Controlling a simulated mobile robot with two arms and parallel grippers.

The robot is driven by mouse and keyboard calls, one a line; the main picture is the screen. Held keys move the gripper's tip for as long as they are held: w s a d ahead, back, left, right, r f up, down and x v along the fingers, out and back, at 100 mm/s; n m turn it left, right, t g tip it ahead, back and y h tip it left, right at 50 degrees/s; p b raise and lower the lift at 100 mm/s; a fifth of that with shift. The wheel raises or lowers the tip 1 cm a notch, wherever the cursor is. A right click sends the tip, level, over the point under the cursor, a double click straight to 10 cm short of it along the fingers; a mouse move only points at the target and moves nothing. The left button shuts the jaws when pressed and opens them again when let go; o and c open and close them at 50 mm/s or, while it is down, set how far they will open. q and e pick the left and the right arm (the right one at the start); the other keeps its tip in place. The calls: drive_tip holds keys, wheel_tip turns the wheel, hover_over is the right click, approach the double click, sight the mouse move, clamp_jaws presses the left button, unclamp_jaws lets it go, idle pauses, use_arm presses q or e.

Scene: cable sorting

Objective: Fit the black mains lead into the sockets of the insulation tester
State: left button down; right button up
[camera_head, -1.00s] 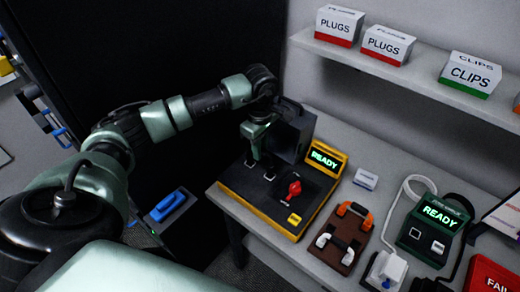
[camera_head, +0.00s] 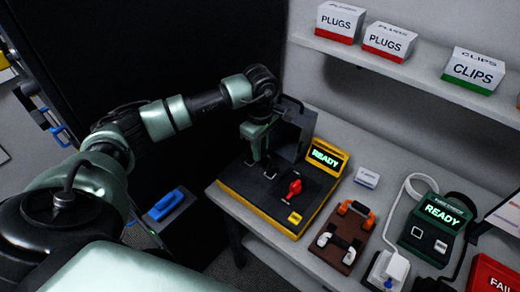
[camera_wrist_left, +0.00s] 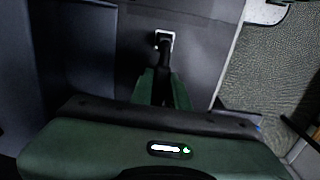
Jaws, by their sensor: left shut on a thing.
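The insulation tester (camera_head: 268,198), a black-topped yellow unit with a lit READY screen and a red lever, sits at the left end of the bench. My left gripper (camera_head: 257,158) points down over its back left part, in front of a raised dark panel. In the left wrist view, the gripper's fingers (camera_wrist_left: 162,88) are shut on a black end of the mains lead (camera_wrist_left: 163,48). That end is at a white-rimmed socket (camera_wrist_left: 171,36) on the tester's top; how deep it sits is hard to tell. The fingers and hand hide much of the lead. My right gripper is not in view.
A brown board (camera_head: 343,236) with orange and white plugs stands to the right of the tester. Further right are a green READY unit (camera_head: 436,226) with a white lead and a red FAIL bin (camera_head: 492,275). A shelf (camera_head: 400,75) with labelled boxes runs above.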

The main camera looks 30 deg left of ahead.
use_arm(q)
drive_tip(key=shift+f+b, duration=0.45)
drive_tip(key=shift+b, duration=0.35)
idle(0.6)
drive_tip(key=c, duration=1.3)
unclamp_jaws()
drive_tip(key=o, duration=0.6)
drive_tip(key=shift+r, duration=0.15)
drive_tip(key=shift+r+p, duration=2.15)
drive_tip(key=shift+r, duration=1.75)
